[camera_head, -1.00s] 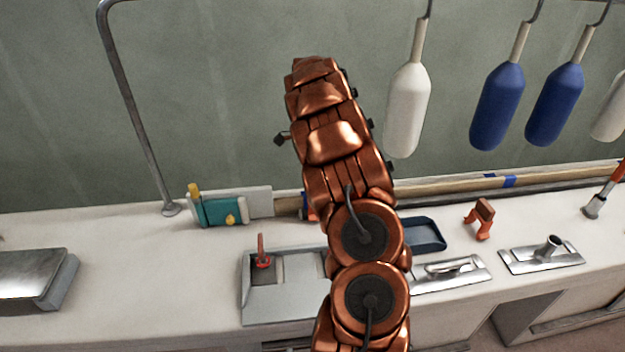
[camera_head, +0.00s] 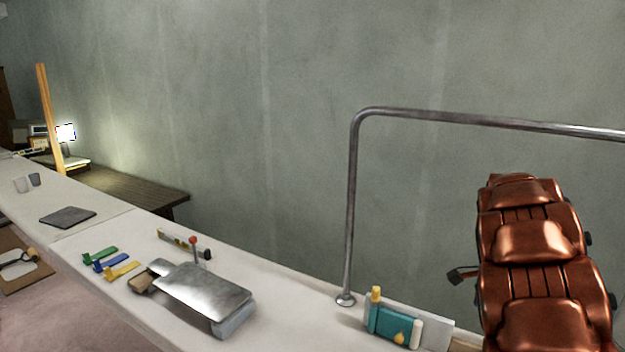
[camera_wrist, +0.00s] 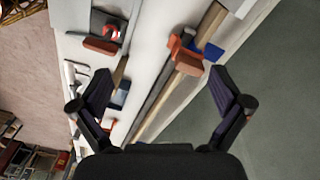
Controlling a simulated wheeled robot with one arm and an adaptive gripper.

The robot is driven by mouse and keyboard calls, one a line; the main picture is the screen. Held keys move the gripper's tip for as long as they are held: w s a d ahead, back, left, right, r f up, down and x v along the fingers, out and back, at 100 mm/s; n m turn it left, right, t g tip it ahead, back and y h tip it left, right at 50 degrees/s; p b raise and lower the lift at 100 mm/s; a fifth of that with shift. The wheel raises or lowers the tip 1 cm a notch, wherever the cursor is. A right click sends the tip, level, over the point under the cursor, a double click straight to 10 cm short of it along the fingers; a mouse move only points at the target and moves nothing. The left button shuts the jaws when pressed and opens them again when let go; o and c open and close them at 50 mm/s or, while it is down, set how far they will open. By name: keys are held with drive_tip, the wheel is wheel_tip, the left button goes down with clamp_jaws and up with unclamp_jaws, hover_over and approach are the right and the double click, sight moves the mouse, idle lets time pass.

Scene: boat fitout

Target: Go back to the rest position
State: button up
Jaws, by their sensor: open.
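My copper-coloured arm stands at the right edge of the head view. My gripper (camera_wrist: 165,108) shows in the wrist view with its two dark fingers spread wide apart. Nothing is between the fingertips. They hang over the white counter (camera_wrist: 150,50), apart from it as far as I can tell. The gripper itself is not visible in the head view.
In the head view, a metal rail (camera_head: 350,210) rises from the counter left of my arm. A teal item (camera_head: 390,322) stands near its foot. A metal-topped box (camera_head: 205,292) and coloured clamps (camera_head: 105,262) lie further left. In the wrist view, an orange tool (camera_wrist: 184,55) lies near a long strip.

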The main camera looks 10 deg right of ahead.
drive_tip(key=s+a+r+n, duration=0.2)
drive_tip(key=a, duration=0.3)
drive_tip(key=s+a+r+n, duration=0.2)
drive_tip(key=s+a+n, duration=0.1)
drive_tip(key=a, duration=0.3)
drive_tip(key=s+a+f+n+g, duration=0.1)
drive_tip(key=s+a+f+n, duration=0.1)
drive_tip(key=s+a+n, duration=1.4)
drive_tip(key=s+a, duration=0.4)
drive_tip(key=s, duration=0.2)
drive_tip(key=shift+s, duration=0.15)
